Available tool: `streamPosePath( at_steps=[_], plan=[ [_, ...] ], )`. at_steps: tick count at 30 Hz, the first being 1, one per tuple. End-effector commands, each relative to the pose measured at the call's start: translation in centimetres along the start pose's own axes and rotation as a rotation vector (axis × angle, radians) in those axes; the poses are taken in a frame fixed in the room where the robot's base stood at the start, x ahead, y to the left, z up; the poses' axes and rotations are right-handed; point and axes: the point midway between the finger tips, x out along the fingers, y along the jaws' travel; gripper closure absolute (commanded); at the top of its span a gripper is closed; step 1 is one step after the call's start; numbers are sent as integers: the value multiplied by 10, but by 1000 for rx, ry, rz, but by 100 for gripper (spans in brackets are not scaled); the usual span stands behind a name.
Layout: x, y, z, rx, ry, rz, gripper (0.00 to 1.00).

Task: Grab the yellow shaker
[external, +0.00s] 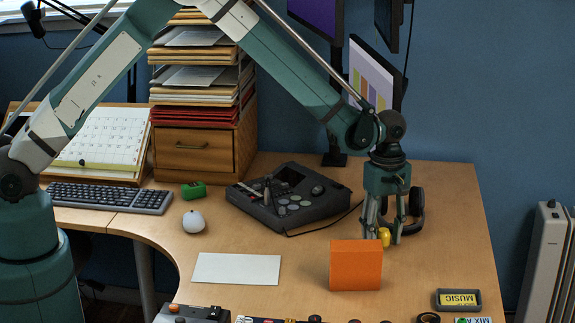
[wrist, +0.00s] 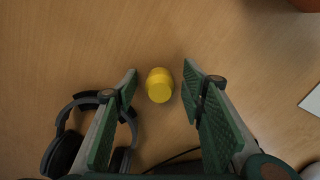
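The yellow shaker (wrist: 159,86) stands on the wooden desk, between the two green-padded fingers of my open gripper (wrist: 160,80) in the wrist view. Bare desk shows between the shaker and each finger. In the external view the shaker (external: 384,237) shows as a small yellow shape at the fingertips of my gripper (external: 381,240), partly hidden behind a finger and the orange box. My gripper points down.
An orange box (external: 356,266) stands just in front of the shaker. Black headphones (wrist: 85,130) lie close beside my gripper. A black control console (external: 290,197) is to the left, with a white sheet (external: 237,269) on the desk.

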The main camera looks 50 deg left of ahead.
Motion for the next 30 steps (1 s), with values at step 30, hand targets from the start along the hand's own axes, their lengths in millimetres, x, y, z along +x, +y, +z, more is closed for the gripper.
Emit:
streamPosePath(
  at_steps=[30],
  plan=[
    [-35, 0, 0, 0, 0, 0, 89]
  ],
)
